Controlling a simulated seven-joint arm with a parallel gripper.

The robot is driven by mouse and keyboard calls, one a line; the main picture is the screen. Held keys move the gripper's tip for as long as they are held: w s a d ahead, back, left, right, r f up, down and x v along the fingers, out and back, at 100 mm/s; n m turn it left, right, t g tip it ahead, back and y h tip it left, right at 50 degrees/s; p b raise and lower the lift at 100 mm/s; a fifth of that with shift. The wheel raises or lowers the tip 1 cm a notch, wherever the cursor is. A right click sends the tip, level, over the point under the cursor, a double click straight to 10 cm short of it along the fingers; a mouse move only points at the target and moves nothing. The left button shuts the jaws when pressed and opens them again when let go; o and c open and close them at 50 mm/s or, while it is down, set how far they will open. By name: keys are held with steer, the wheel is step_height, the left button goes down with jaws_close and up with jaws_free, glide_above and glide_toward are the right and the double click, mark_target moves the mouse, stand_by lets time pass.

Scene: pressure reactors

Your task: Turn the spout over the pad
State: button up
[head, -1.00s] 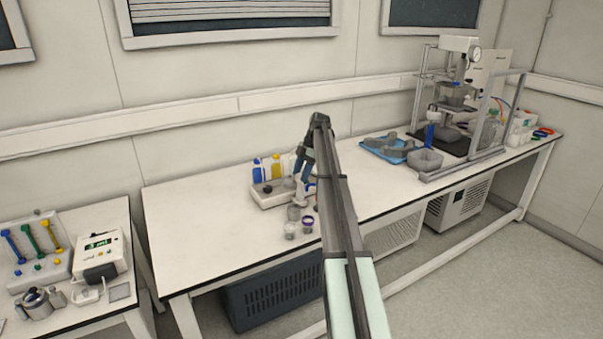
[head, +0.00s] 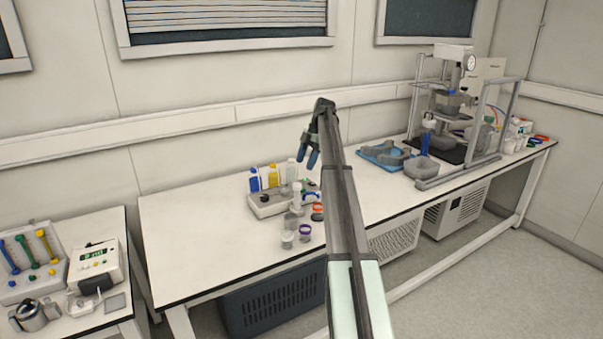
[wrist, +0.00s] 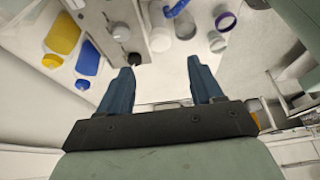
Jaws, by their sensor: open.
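A small white bottle-top dispenser (head: 297,190) stands at the front right of a white tray on the middle bench. A blue part that looks like its spout (head: 311,195) points to the right; a blue piece also shows at the top of the wrist view (wrist: 177,8). I cannot make out a pad beside it; a small grey square pad (head: 115,302) lies on the left bench. My gripper (head: 308,160) is open and empty above the tray and dispenser. In the wrist view its blue fingers (wrist: 160,67) are apart with nothing between them.
Small clear cups (head: 287,239) and a purple-rimmed cup (head: 305,232) stand in front. A blue mat (head: 370,153), grey bin (head: 421,168) and framed press stand right. The bench's left part is clear.

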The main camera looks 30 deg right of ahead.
steer(key=shift+v, duration=2.4)
